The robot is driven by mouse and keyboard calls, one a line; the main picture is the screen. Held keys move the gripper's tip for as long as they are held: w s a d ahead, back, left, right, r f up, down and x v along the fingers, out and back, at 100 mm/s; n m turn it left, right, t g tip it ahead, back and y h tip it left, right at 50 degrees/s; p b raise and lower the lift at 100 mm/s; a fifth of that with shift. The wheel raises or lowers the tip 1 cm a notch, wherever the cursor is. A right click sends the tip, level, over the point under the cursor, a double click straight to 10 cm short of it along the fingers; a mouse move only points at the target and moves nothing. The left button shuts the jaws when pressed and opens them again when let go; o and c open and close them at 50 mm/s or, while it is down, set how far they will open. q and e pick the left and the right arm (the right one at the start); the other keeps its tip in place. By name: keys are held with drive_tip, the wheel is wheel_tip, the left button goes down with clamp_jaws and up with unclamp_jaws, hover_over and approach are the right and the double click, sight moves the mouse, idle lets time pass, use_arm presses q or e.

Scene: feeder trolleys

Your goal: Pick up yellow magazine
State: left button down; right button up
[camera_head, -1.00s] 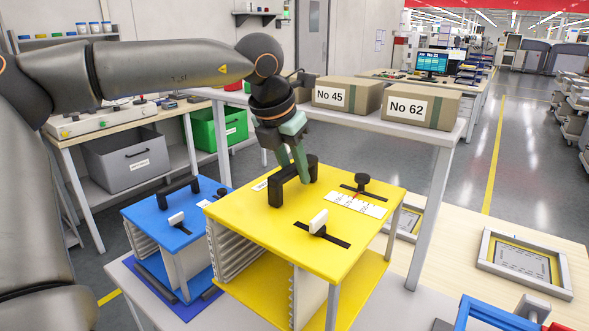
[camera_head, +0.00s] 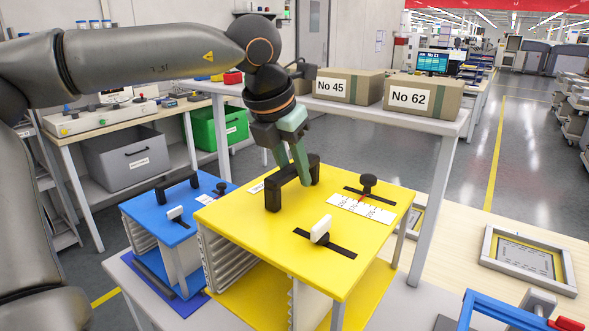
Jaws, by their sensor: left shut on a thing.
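The yellow magazine (camera_head: 250,222) is in the middle of the view, with a flat yellow top, rack-like slotted side walls and a yellow base plate. A black bar handle (camera_head: 273,197) stands on its top, along with a black knob, a white knob and a white scale label. My left gripper (camera_head: 296,180) reaches down from above and is shut on this handle. The fingertips are partly hidden behind the handle. I cannot tell whether the base touches the grey surface below. My right gripper is not in view.
A blue magazine (camera_head: 172,212) stands close on the left. Behind is a grey shelf with two cardboard boxes, No 45 (camera_head: 347,86) and No 62 (camera_head: 423,97). A grey frame (camera_head: 500,277) lies on the wooden table at right. A blue framed part (camera_head: 505,318) is at the bottom right.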

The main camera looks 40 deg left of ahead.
sight(302, 209)
use_arm(q)
drive_tip(key=shift+s+d+r+b, duration=0.2)
drive_tip(key=shift+s+d+b, duration=0.15)
drive_tip(key=shift+s+d, duration=0.2)
drive_tip(key=shift+s+d+b, duration=0.5)
drive_tip(key=shift+s+d, duration=0.3)
drive_tip(key=shift+s, duration=0.2)
drive_tip(key=shift+s+d+b, duration=0.35)
drive_tip(key=shift+s+d, duration=0.3)
drive_tip(key=shift+s, duration=0.1)
drive_tip(key=shift+s+d+b, duration=0.35)
drive_tip(key=shift+s+d, duration=0.4)
drive_tip(key=shift+s, duration=0.2)
drive_tip(key=shift+s+d+b, duration=0.3)
drive_tip(key=shift+s+d, duration=0.45)
drive_tip(key=shift+s, duration=0.15)
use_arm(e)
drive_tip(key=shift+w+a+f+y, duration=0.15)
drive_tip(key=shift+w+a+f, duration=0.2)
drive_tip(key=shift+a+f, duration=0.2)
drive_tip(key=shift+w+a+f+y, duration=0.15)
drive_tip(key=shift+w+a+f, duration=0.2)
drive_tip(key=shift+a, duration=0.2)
use_arm(q)
drive_tip(key=shift+s, duration=0.1)
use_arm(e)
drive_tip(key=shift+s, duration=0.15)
